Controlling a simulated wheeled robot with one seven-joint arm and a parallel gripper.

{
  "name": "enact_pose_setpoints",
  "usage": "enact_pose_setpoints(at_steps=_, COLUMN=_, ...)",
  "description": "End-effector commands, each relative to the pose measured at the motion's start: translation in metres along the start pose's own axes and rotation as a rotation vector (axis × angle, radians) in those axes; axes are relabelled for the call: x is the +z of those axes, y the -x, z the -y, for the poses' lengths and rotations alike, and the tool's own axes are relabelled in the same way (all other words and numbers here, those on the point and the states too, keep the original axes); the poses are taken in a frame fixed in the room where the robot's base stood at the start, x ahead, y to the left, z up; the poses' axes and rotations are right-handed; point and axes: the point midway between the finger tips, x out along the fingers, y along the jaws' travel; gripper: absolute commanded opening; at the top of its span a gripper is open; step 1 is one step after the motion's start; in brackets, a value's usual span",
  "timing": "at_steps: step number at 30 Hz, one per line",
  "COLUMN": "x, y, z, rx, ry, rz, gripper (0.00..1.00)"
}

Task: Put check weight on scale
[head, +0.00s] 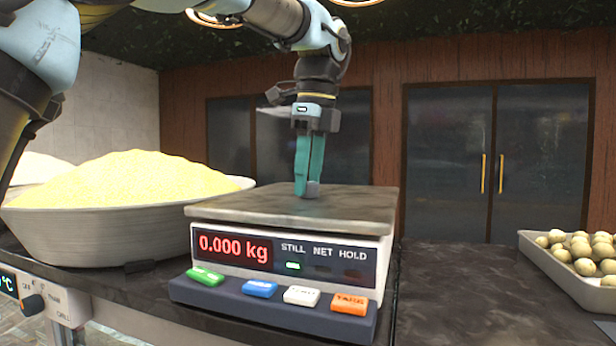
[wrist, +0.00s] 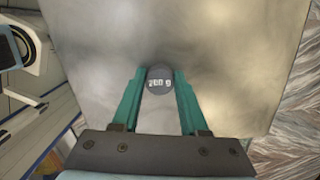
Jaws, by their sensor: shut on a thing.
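The check weight (wrist: 160,82) is a small grey cylinder with a white label on top, partly legible as a number and "g". My gripper (wrist: 160,92) has its teal fingers shut on it, one on each side. In the head view my gripper (head: 309,186) points straight down over the scale's pan, with the weight (head: 313,189) low between the fingertips. The weight is at or just above the pan; I cannot tell if it touches. The scale (head: 290,240) has a flat metal pan (head: 250,205) and a red display (head: 233,248) reading 0.000 kg, with a green light under STILL.
A wide bowl (head: 90,235) heaped with yellow grains stands left of the scale. A tray (head: 560,270) of pale round sweets is at the far right. The dark counter (head: 460,290) between scale and tray is clear. Coloured buttons (head: 260,289) line the scale's front.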

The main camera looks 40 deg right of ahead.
Motion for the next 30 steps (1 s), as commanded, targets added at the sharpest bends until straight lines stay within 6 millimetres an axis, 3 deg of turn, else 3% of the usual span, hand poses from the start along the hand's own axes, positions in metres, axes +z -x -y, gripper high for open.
enact_pose_setpoints(at_steps=1, x=0.000, y=-0.001, z=0.000, rx=0.000, ry=0.000, rz=0.000, gripper=0.46)
enact_pose_setpoints(at_steps=9, x=0.000, y=-0.001, z=0.000, rx=0.000, ry=0.000, rz=0.000, gripper=0.73)
enact_pose_setpoints(at_steps=19, x=0.000, y=0.005, z=0.001, rx=-0.001, ry=0.000, rz=0.000, gripper=0.73)
enact_pose_setpoints(at_steps=23, x=0.001, y=0.021, z=0.001, rx=-0.003, ry=0.000, rz=0.000, gripper=0.73)
enact_pose_setpoints(at_steps=30, x=0.000, y=0.070, z=0.002, rx=-0.003, ry=0.000, rz=-0.001, gripper=0.73)
